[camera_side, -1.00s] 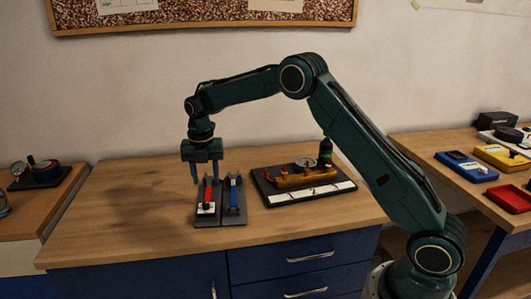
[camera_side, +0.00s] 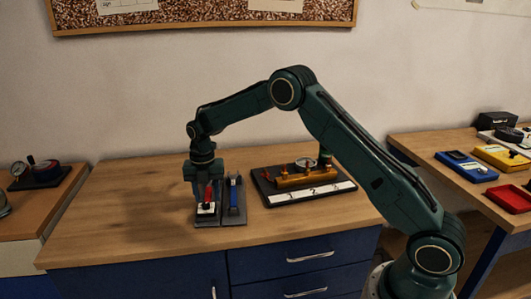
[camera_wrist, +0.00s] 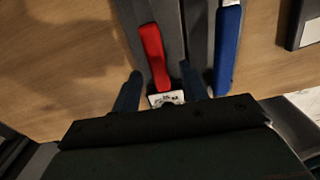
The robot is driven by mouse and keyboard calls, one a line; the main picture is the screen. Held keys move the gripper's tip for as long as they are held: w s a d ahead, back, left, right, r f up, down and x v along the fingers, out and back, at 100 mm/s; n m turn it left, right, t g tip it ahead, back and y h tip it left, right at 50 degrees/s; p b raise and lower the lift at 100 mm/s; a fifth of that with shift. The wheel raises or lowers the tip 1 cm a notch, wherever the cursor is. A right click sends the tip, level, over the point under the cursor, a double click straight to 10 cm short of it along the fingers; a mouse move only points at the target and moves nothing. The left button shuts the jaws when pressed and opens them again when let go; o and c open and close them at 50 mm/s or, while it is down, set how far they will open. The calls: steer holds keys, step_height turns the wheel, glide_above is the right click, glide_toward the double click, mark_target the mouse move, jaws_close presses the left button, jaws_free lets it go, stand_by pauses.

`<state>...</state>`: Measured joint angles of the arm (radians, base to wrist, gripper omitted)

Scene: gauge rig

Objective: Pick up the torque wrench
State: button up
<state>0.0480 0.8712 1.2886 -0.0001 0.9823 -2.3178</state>
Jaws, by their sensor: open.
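A red-handled tool (camera_side: 209,193) lies on a dark grey holder (camera_side: 207,223) near the front of the bench, with a white piece at its near end. A blue-handled tool (camera_side: 233,192) lies on a holder just to its right. The frames do not show for sure which is the torque wrench. My gripper (camera_side: 206,200) is open, pointing down, low over the red tool. In the wrist view my gripper's fingers (camera_wrist: 160,90) stand on either side of the red handle (camera_wrist: 153,52), apart from it. The blue handle (camera_wrist: 228,45) is outside the right finger.
A dark board with a brass fixture (camera_side: 303,179) and a gauge stands behind to the right. The wooden bench (camera_side: 120,215) is clear to the left. A gauge on a stand (camera_side: 38,173) is at far left; coloured cases (camera_side: 501,157) sit on the right bench.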

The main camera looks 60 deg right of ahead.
mark_target(208, 196)
steer(key=shift+f, duration=0.1)
stand_by(0.4)
jaws_close()
steer(key=shift+r, duration=0.2)
step_height(208, 196, up, 20)
stand_by(0.7)
steer(key=shift+f, duration=0.2)
stand_by(0.6)
